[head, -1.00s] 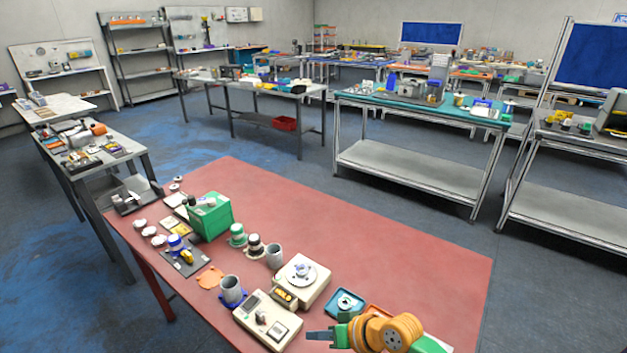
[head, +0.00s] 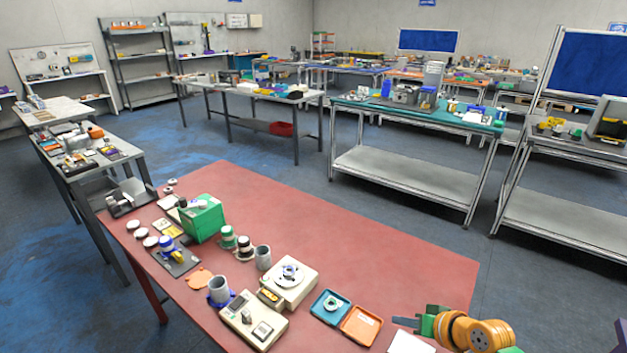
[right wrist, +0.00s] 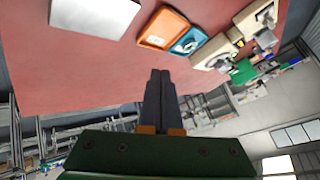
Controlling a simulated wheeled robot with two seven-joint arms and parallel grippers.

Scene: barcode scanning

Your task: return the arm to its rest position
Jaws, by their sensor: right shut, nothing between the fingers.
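My right gripper (head: 408,321) is at the lower right of the head view, over the near edge of the red table (head: 370,240). Its two dark fingers are together and empty in the right wrist view (right wrist: 160,76). It is to the right of the orange tray (head: 361,326) and apart from it. A white sheet-like item (head: 408,343) lies just below the gripper in the head view. My left gripper is not in view.
Left of the orange tray are a blue tray (head: 330,306) holding a small round part, a white round-topped device (head: 290,283) and a beige device (head: 252,320). A green box (head: 203,219) stands farther left. The table's right half is mostly clear.

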